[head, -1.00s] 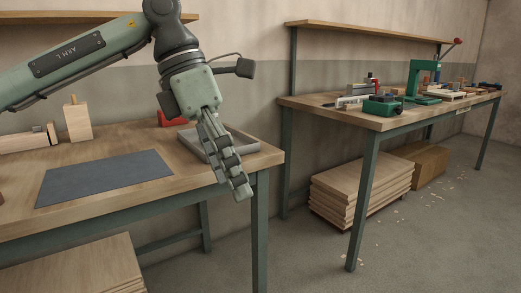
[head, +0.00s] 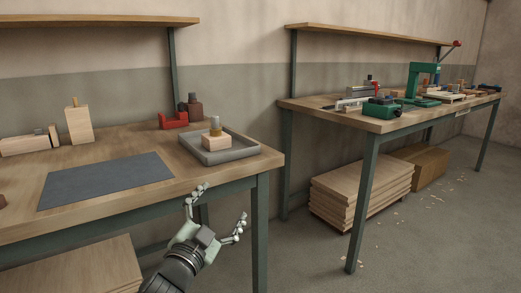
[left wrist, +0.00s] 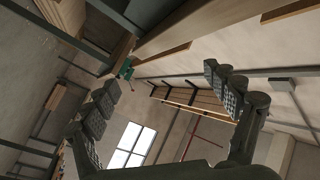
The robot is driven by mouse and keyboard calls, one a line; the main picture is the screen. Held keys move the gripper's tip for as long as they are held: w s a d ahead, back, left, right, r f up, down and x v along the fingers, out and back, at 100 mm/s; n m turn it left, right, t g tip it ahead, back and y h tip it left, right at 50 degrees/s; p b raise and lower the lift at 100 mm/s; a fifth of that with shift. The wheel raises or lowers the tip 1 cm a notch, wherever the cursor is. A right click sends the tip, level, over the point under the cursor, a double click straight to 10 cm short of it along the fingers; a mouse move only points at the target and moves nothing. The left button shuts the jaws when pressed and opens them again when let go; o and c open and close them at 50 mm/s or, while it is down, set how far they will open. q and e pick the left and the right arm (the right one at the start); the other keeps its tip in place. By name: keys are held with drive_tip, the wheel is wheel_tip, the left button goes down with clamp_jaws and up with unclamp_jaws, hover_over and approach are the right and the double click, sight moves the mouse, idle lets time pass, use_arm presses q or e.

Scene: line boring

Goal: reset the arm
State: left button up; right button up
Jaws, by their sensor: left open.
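My left gripper (head: 223,204) is low in the head view, in front of the near bench's front edge and above the floor. Its two fingers are spread apart, and nothing is between them. In the left wrist view the open fingers of my left gripper (left wrist: 160,84) frame the wall, a window and a shelf, with no object held. My left arm (head: 178,268) comes up from the bottom of the head view. My right gripper is not in view.
The near bench (head: 120,141) carries a grey mat (head: 105,180), a grey tray (head: 240,153) with a wooden block (head: 216,142) in it, and a red holder (head: 173,121). A second bench (head: 385,122) with a green press (head: 420,78) stands right. Floor between is clear.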

use_arm(q)
drive_tip(key=s+a+f+n+g+y, duration=0.2)
drive_tip(key=s+a+f, duration=0.15)
drive_tip(key=f, duration=0.45)
drive_tip(key=s+a+f+n+g+y, duration=0.2)
drive_tip(key=s+a+f+g, duration=0.15)
drive_tip(key=f, duration=0.35)
drive_tip(key=s+a+f+n+g+y, duration=0.1)
drive_tip(key=s+a+f+n+y, duration=0.2)
drive_tip(key=f, duration=0.5)
drive_tip(key=s+a+f+n+g, duration=0.1)
drive_tip(key=s+a+f+g, duration=0.3)
drive_tip(key=s+f, duration=0.3)
drive_tip(key=s+a+f+n+g, duration=0.1)
drive_tip(key=s+a+f+g, duration=0.2)
drive_tip(key=s+f, duration=0.5)
drive_tip(key=s+g, duration=0.1)
drive_tip(key=s, duration=0.6)
drive_tip(key=shift+s+a+f+n, duration=0.15)
drive_tip(key=shift+s+a+n, duration=0.1)
drive_tip(key=shift+a+n, duration=0.1)
drive_tip(key=shift+g, duration=0.25)
